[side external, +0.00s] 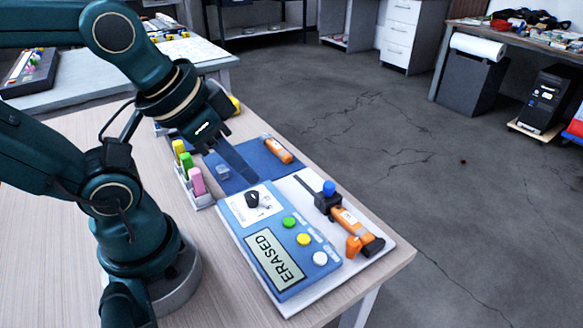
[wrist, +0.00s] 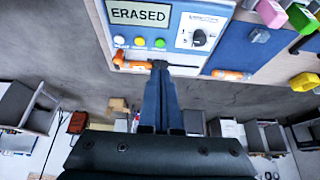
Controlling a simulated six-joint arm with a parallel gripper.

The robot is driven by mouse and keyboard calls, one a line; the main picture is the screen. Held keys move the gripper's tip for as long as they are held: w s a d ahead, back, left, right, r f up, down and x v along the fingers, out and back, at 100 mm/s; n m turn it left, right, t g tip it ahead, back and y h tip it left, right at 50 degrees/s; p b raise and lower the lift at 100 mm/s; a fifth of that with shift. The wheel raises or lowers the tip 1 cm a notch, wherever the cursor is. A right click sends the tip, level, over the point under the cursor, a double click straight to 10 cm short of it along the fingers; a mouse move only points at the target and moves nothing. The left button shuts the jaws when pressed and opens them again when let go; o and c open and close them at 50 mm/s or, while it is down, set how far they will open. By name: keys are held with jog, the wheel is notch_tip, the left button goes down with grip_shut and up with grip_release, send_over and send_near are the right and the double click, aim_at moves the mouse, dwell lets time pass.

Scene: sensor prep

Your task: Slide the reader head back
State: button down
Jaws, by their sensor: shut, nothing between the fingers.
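The reader head is probably the black block with a blue knob (side external: 328,190) on a thin dark rail along the right side of the white base board. An orange and black body (side external: 352,222) adjoins it toward the front. In the wrist view the orange part (wrist: 128,64) lies left of my fingertips, which hide most of the black block. My gripper (side external: 252,178) is shut and empty, pointing down above the knob end of the blue panel, left of the blue knob. In the wrist view my gripper (wrist: 159,66) shows its two fingers together.
The blue panel (side external: 237,228) has a display reading ERASED (side external: 274,258), a black dial (side external: 252,199) and green, yellow and white buttons. A blue mat (side external: 228,183) holds a clear cube and an orange cylinder (side external: 278,150). Coloured blocks stand in a rack (side external: 203,200) at the left.

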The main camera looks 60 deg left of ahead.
dwell(0.3)
jog(key=c, duration=0.9)
grip_release()
jog(key=shift+o, duration=1.2)
jog(key=shift+r+n, duration=0.1)
jog(key=shift+n, duration=0.3)
jog(key=w+r+n, duration=0.4)
jog(key=n+g, duration=0.4)
jog(key=g, duration=0.1)
send_over(330, 184)
notch_tip(330, 184, down, 9)
jog(key=shift+r, duration=0.1)
jog(key=shift+g, duration=0.3)
jog(key=shift+f, duration=2.75)
